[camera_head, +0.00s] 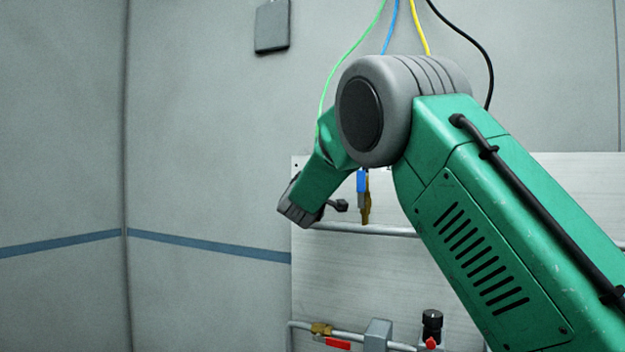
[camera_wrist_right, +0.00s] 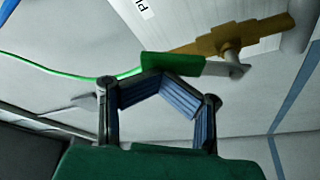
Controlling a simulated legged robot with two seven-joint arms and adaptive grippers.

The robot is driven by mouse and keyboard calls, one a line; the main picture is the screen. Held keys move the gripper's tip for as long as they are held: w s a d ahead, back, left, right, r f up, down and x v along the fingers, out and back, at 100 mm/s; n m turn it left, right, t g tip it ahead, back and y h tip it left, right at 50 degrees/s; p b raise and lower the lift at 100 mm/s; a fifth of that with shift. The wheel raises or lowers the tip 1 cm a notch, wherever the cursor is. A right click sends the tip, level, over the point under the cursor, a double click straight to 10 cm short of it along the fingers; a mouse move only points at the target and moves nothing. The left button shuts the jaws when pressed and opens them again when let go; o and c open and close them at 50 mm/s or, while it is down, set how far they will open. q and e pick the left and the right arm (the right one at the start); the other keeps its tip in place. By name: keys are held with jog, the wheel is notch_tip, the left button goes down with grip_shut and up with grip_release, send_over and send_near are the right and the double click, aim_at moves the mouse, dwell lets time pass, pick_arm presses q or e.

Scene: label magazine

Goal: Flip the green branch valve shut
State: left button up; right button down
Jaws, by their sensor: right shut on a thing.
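The green branch valve handle (camera_wrist_right: 174,65) shows in the right wrist view, just beyond my fingers, with a brass valve body (camera_wrist_right: 228,40) above and to its right. My right gripper (camera_wrist_right: 168,80) is shut on the green handle, its two blue-padded fingers bent inward to it. Whether the handle stands along or across the brass body is hard to tell from this angle. In the head view my right gripper (camera_head: 302,212) is partly seen at the panel's left edge, and the green handle is hidden there. My left gripper is in neither view.
A blue-handled valve (camera_head: 362,181) on brass stands just right of my gripper on the panel (camera_head: 330,270). A red handle (camera_head: 337,344) and a black-topped fitting (camera_head: 432,322) sit on the lower pipe. Coloured cables (camera_head: 424,30) hang above. The left wall is clear.

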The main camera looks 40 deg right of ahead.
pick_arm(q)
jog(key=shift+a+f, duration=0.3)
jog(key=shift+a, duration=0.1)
pick_arm(e)
jog(key=shift+s+a+f+m+h, duration=0.1)
jog(key=shift+s+f+m+h, duration=0.25)
jog(key=shift+m, duration=0.65)
jog(key=shift+r, duration=0.1)
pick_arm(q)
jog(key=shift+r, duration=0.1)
pick_arm(e)
jog(key=shift+r, duration=0.1)
